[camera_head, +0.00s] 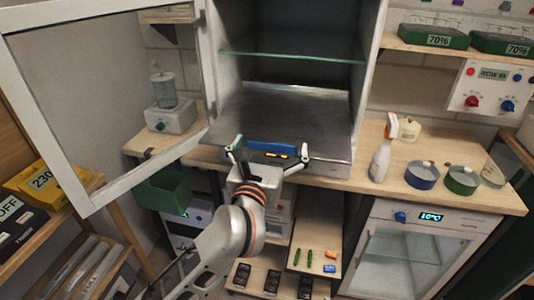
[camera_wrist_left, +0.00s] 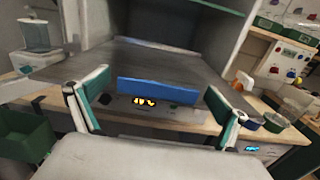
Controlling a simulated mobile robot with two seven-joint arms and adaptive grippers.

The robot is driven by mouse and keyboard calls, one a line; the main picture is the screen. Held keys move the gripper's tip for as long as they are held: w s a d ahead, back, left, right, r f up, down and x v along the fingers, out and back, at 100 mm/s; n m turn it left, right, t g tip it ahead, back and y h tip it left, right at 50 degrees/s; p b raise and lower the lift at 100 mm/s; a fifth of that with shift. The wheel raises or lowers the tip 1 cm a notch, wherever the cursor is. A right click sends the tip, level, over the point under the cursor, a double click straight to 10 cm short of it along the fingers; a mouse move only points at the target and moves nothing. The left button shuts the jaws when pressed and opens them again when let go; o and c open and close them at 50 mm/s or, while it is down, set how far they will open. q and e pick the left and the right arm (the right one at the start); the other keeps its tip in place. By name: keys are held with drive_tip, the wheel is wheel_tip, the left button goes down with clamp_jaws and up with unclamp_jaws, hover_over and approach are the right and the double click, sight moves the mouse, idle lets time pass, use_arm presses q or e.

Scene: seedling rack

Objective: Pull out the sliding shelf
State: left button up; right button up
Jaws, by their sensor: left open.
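The sliding shelf (camera_head: 293,104) is a flat dark grey metal plate in the lower part of an open cabinet. It also shows in the left wrist view (camera_wrist_left: 168,62). A blue bar (camera_head: 271,147), likely its handle, stands at the front edge above a small yellow-lit display; the left wrist view shows this bar (camera_wrist_left: 157,92) too. My left gripper (camera_head: 270,155) is open in front of the cabinet. In the left wrist view its fingers (camera_wrist_left: 155,112) stand on either side of the bar, with nothing between them clearly gripped. Whether they touch it cannot be told. My right gripper is out of view.
The cabinet's framed glass door (camera_head: 105,95) is swung open at the left. A green bin (camera_head: 164,190) hangs below the counter. A spray bottle (camera_head: 382,155), a blue tin (camera_head: 422,176) and a green tin (camera_head: 461,181) stand on the right counter. A glass shelf (camera_head: 290,56) is above.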

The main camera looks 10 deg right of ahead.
use_arm(q)
drive_tip(key=v, duration=1.1)
drive_tip(key=shift+s+a, duration=0.15)
drive_tip(key=shift+s, duration=0.1)
drive_tip(key=a+f+m+t+y, duration=0.2)
drive_tip(key=a+m+t, duration=0.4)
drive_tip(key=a+m, duration=0.6)
drive_tip(key=s+a+f+m+g+h, duration=0.1)
drive_tip(key=s+a+f+m+g, duration=0.2)
drive_tip(key=f+m, duration=0.7)
drive_tip(key=s+a+f+m+g+h, duration=0.1)
drive_tip(key=s+f+m+g, duration=0.25)
drive_tip(key=f+m, duration=0.7)
drive_tip(key=s+a+f+m+g+y, duration=0.1)
drive_tip(key=s+a+f, duration=0.3)
drive_tip(key=f, duration=0.5)
drive_tip(key=s+a+f+m+g+y, duration=0.2)
drive_tip(key=a+f, duration=0.4)
drive_tip(key=f, duration=0.3)
drive_tip(key=shift+s+g+y, duration=0.5)
drive_tip(key=shift+s+g, duration=0.4)
drive_tip(key=shift+g, duration=0.25)
